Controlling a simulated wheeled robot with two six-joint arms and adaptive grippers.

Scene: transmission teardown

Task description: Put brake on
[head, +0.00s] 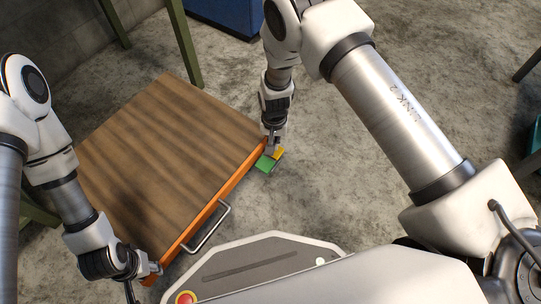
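A cart or table with a brown wooden top (165,130) and an orange front side (213,208) stands in front of me, with a metal handle (211,229) on that side. A small green piece (265,164) and a yellow piece (279,153) show by its right corner; I cannot tell which is a brake. My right gripper (271,148) points down at that corner, just by these pieces. My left gripper (154,269) is at the near left corner, by the orange side. Both gripper tips are too small to tell open from shut. The cart's wheels are hidden.
My grey base top (260,262) with a red button (186,298) lies close in front of the handle. A blue cabinet (228,14) and green posts (184,45) stand at the back. The concrete floor (330,160) right of the cart is clear.

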